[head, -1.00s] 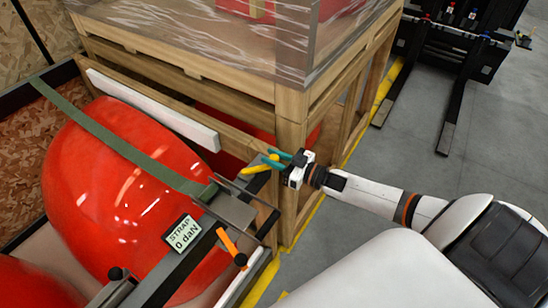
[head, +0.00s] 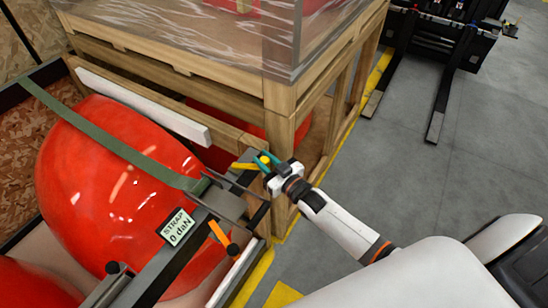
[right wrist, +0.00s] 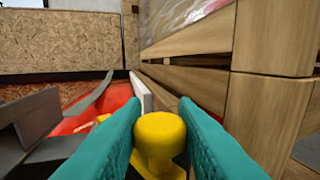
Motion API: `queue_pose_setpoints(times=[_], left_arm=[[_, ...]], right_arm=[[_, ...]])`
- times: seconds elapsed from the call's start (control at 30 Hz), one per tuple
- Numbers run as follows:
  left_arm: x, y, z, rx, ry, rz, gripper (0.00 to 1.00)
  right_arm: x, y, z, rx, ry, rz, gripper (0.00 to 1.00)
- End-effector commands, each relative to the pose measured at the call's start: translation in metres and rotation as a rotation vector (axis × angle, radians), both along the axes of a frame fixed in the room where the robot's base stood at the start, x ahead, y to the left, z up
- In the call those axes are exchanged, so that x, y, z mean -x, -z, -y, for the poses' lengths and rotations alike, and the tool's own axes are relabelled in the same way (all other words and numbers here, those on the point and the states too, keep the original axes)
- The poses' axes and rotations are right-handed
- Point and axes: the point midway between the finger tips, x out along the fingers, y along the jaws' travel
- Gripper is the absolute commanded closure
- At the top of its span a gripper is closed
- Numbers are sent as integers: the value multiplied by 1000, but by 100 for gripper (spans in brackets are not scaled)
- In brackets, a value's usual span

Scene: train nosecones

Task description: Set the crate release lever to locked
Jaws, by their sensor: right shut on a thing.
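The release lever is a yellow bar (head: 244,166) with a rounded yellow knob, at the near corner of the wooden crate (head: 285,105). My right gripper (head: 264,162) has teal fingers and is shut on this knob. In the right wrist view the yellow knob (right wrist: 160,135) stands upright between the two teal fingers (right wrist: 160,140). The lever's pivot and any locked mark cannot be made out. My left gripper is not in view.
A red nosecone (head: 120,190) lies under a green strap (head: 110,140). Beside it are a "STRAP 0 daN" display (head: 177,227) and an orange handle (head: 222,236). Black forklift forks (head: 438,115) stand at the upper right. The grey floor (head: 420,190) at right is clear.

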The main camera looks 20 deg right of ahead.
Motion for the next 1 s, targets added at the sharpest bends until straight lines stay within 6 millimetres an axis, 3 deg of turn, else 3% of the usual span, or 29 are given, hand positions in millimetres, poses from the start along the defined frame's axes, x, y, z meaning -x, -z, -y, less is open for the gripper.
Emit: queue_pose_setpoints(times=[0.23,0.27,0.37,0.73,1.0], left_arm=[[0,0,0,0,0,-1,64],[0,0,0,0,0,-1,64],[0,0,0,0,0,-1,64],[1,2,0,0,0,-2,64],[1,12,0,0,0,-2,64]], right_arm=[[0,0,1,2,0,0,100],[0,0,1,2,0,0,69],[0,0,1,1,0,-1,54],[7,2,3,1,0,-2,54],[56,4,17,0,-1,-4,54]])
